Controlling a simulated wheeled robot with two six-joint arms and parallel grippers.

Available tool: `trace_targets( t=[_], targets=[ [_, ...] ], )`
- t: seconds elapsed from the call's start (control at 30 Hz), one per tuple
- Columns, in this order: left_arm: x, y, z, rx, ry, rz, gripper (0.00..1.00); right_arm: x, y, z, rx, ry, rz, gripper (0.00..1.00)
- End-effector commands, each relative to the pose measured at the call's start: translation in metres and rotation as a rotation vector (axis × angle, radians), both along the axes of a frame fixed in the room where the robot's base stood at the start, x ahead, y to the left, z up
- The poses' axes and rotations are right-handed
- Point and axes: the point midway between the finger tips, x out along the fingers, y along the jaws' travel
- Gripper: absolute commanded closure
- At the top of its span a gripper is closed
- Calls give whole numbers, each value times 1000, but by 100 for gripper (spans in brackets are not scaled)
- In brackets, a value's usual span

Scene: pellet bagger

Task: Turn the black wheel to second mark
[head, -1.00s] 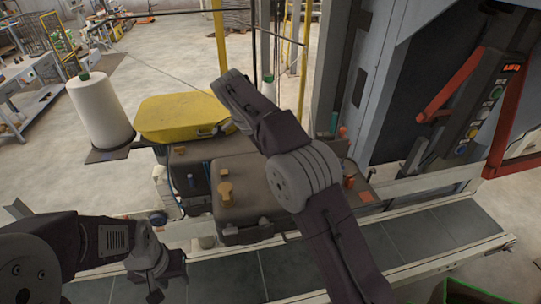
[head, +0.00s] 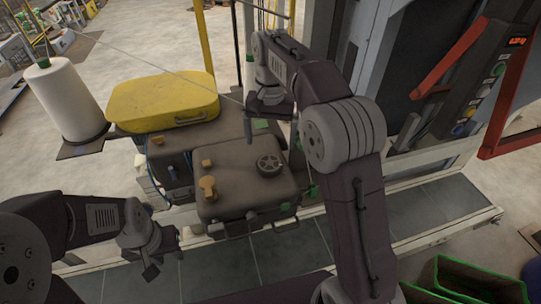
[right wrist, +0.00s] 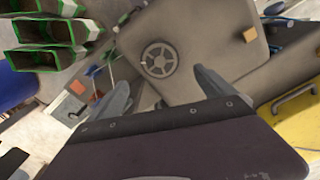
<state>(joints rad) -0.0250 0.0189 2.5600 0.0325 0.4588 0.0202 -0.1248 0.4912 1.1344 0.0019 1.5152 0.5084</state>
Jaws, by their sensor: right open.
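The black wheel (head: 269,162), a small spoked handwheel, sits on top of the brown-grey machine housing (head: 235,195). It also shows in the right wrist view (right wrist: 159,58), just beyond and between the fingertips. Marks around it are too small to make out. My right gripper (head: 270,132) is open and empty above and behind the wheel, apart from it. In the right wrist view its two fingers (right wrist: 164,84) are spread wide. My left gripper (head: 150,268) hangs low at the left, over the conveyor, away from the wheel; its jaw opening is unclear.
Orange-yellow knobs (head: 208,187) stand on the housing left of the wheel. A yellow case (head: 165,100) and a white thread spool (head: 70,100) are behind left. A control panel (head: 485,85) with a red frame is at right. Green-rimmed boxes (head: 470,268) are at lower right.

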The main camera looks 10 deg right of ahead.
Motion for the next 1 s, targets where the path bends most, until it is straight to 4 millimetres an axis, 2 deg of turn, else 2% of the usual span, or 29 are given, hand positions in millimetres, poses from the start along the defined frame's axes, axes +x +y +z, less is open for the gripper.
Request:
trace_targets(
  t=[0.2, 0.4, 0.53, 0.73, 0.77, 0.97, 1.0],
  targets=[
    [0, 0, 1, 0, 0, 0, 64, -2, 0, -44, -2, 6, 0, 6],
    [0, 0, 5, 0, 0, 0, 64, -1, 0, -75, -2, 3, 0, 6],
    [0, 0, 5, 0, 0, 0, 64, -1, 0, -83, -2, 1, 0, 6],
    [0, 0, 5, 0, 0, 0, 64, 0, 0, -83, -2, 1, 0, 6],
    [0, 0, 5, 0, 0, 0, 64, 0, 0, -83, -2, 0, 0, 12],
    [0, 0, 5, 0, 0, 0, 64, 0, 0, -83, -2, 0, 0, 68],
    [0, 0, 5, 0, 0, 0, 64, 0, 0, -83, -3, -1, 0, 69]
  ],
)
